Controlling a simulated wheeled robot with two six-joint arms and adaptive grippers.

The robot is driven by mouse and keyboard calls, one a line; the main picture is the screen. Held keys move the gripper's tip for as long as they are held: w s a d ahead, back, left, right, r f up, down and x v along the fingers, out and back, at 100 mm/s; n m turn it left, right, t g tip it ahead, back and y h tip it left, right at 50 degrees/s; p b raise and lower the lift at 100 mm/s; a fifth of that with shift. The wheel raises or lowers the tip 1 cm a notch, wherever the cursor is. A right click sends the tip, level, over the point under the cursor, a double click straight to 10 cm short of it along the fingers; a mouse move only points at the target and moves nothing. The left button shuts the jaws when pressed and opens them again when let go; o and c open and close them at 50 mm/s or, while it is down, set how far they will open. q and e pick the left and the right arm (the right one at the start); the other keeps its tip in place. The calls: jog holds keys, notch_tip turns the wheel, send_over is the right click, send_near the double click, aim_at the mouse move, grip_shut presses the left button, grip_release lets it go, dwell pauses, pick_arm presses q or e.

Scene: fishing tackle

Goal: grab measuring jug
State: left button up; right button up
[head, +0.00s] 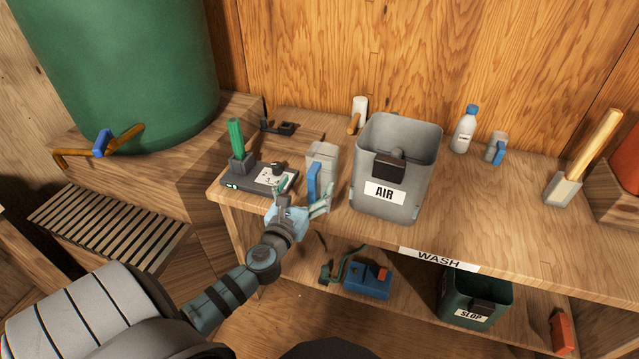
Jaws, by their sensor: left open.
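A grey jug with a blue upright handle (324,160), which looks like the measuring jug, stands upright on the bench between a dark device and the AIR bin. My left gripper (306,194) is open in front of it, with its fingers spread to either side of the blue handle's lower part. I cannot tell whether the fingers touch the handle. The gripper hides the jug's lower front. My right gripper is not in view.
The grey AIR bin (405,207) stands close to the right of the jug. The dark device with a green grip (240,160) is close on the left. A smaller grey vessel with a blue handle (495,148) and a bottle (464,133) stand farther right. The bench front right is clear.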

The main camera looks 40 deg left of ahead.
aim_at(320, 161)
pick_arm(q)
jog(key=x, duration=1)
jog(key=shift+d+b, duration=0.1)
jog(key=shift+b, duration=0.2)
jog(key=shift+s+r, duration=0.1)
jog(key=c, duration=1.7)
jog(key=shift+c, duration=0.2)
